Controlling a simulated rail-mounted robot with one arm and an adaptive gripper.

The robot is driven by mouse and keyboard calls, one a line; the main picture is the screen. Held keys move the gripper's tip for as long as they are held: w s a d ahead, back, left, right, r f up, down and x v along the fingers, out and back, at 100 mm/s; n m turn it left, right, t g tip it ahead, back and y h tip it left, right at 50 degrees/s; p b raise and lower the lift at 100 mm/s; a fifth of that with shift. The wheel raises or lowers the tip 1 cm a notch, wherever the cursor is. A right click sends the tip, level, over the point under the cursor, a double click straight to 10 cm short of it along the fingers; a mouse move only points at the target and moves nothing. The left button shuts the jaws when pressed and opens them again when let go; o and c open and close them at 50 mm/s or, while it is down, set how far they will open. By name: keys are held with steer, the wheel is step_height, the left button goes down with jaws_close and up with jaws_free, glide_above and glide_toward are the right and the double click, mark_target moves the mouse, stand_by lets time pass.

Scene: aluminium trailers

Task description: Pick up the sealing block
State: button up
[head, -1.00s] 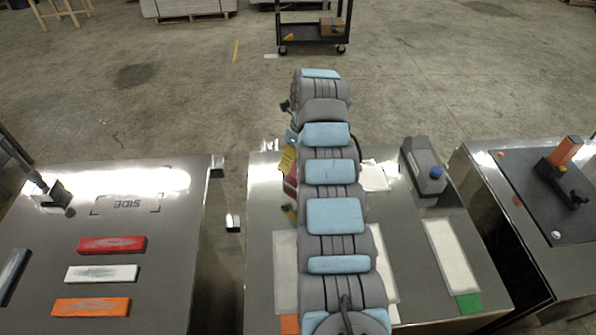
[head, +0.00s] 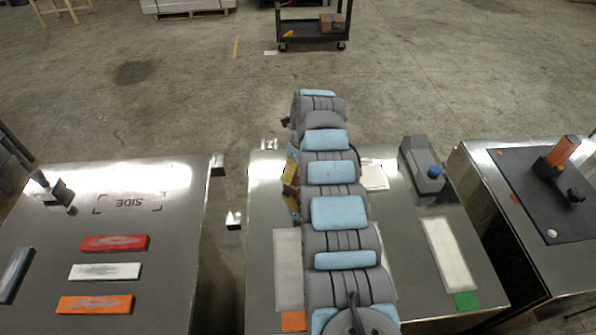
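I cannot tell for certain which thing is the sealing block. Candidates are a red bar (head: 114,243), a white bar (head: 105,271) and an orange bar (head: 95,304), lying flat and apart on the left metal table (head: 165,215). A small yellow-and-red item (head: 291,178) shows partly beside my arm over the middle table (head: 262,215); my arm hides the rest. My arm runs up the picture over the middle table. My gripper is hidden behind it, so its fingers and anything in them do not show.
A grey device with a blue knob (head: 424,168) and long pale strips (head: 449,255) sit on the middle table. The right table has a black plate (head: 515,178) with an orange-handled tool (head: 562,155). A gap separates the tables. A cart (head: 312,38) stands behind on open floor.

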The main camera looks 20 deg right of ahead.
steer(key=c, duration=0.6)
steer(key=shift+c, duration=0.2)
step_height(320, 180, up, 10)
steer(key=shift+r+b, duration=0.1)
steer(key=shift+b, duration=0.85)
steer(key=o, duration=0.6)
steer(key=c, duration=0.6)
